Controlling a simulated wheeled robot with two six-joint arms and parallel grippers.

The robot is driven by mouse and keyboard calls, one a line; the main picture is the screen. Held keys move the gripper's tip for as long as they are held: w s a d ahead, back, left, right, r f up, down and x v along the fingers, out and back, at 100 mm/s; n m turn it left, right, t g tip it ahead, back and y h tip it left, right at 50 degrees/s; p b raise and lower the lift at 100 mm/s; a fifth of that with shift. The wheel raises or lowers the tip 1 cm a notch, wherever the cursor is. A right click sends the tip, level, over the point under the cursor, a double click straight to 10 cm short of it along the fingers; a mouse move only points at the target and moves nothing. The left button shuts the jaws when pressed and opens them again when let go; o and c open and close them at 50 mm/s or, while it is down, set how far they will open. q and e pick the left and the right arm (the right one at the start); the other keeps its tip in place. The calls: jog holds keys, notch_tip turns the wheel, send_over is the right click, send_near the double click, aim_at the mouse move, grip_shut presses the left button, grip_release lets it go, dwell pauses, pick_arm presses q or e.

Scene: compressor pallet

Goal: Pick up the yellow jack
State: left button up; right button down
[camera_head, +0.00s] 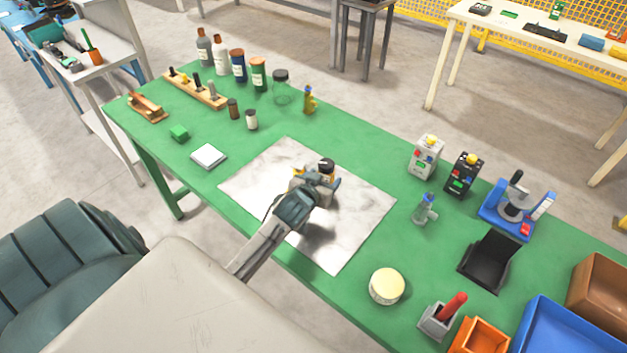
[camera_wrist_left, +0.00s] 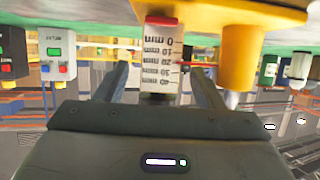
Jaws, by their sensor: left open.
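The yellow jack (camera_head: 299,172) stands on the pale sheet, mostly hidden behind my left gripper (camera_head: 319,183) in the head view. In the left wrist view, which is upside down, a large yellow body (camera_wrist_left: 239,45) shows beside the right finger. A white numbered scale with a red band (camera_wrist_left: 160,60) sits between the two open fingers of my left gripper (camera_wrist_left: 162,85), with a gap on each side. I cannot tell whether the scale and yellow body are one piece. My right gripper is not in view.
The pale sheet (camera_head: 345,238) lies on the green table (camera_head: 330,127). A round cream tin (camera_head: 387,286) and a grey bottle (camera_head: 425,211) stand to its right. Two button boxes (camera_head: 427,157) stand behind. A white square pad (camera_head: 208,157) lies to the left.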

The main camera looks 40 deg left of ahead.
pick_arm(q)
jog(key=shift+x, duration=1.45)
grip_shut()
jog(key=shift+r, duration=0.1)
jog(key=shift+r, duration=0.1)
